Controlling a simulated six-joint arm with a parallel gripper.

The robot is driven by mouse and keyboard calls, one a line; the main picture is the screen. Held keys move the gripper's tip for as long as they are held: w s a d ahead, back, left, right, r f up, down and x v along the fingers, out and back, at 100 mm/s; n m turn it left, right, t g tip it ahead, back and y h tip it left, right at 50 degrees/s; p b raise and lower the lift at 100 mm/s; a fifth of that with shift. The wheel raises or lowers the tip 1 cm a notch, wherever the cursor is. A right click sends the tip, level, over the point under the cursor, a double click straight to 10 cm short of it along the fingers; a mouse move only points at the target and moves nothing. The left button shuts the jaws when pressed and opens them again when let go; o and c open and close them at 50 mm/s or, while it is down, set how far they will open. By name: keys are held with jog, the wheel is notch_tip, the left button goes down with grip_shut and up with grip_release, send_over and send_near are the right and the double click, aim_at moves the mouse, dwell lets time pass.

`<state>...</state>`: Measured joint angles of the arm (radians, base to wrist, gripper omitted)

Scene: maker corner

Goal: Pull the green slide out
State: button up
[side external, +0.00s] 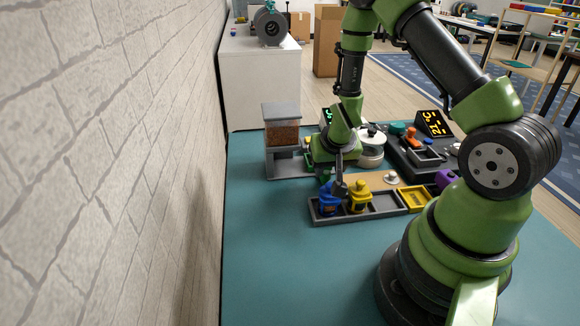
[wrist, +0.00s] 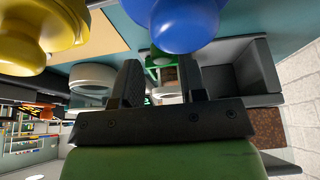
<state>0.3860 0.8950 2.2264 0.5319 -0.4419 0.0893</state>
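A small green piece, likely the green slide (wrist: 158,62), shows between my finger ends in the wrist view, partly hidden. In the side view a green bit (side external: 325,175) shows just left of my gripper (side external: 340,184). A dispenser (side external: 282,138) with brown granules in its clear hopper stands on a grey frame near the wall; its grey body (wrist: 243,68) is at the right in the wrist view. My gripper (wrist: 160,72) is open, its two dark fingers apart. I cannot tell whether either finger touches the slide.
A white-lidded jar (side external: 371,150) and a dark console (side external: 410,158) are behind. The teal table (side external: 262,245) is clear at front left.

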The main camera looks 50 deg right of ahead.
jog(key=shift+r, duration=2.1)
jog(key=shift+w+a+r, duration=0.1)
jog(key=shift+r, duration=0.15)
jog(key=a+r+n+t+y, duration=0.25)
jog(key=a+r, duration=0.65)
jog(key=r, duration=0.5)
jog(key=s+a+r+n+y, duration=0.1)
jog(key=s+a+r, duration=0.2)
jog(key=s, duration=0.3)
jog(key=s+a+r+n+t+y, duration=0.1)
jog(key=s+a+r, duration=0.3)
jog(key=s, duration=0.3)
jog(key=shift+a+r+y, duration=0.15)
jog(key=shift+r+y, duration=0.2)
jog(key=shift+r, duration=0.5)
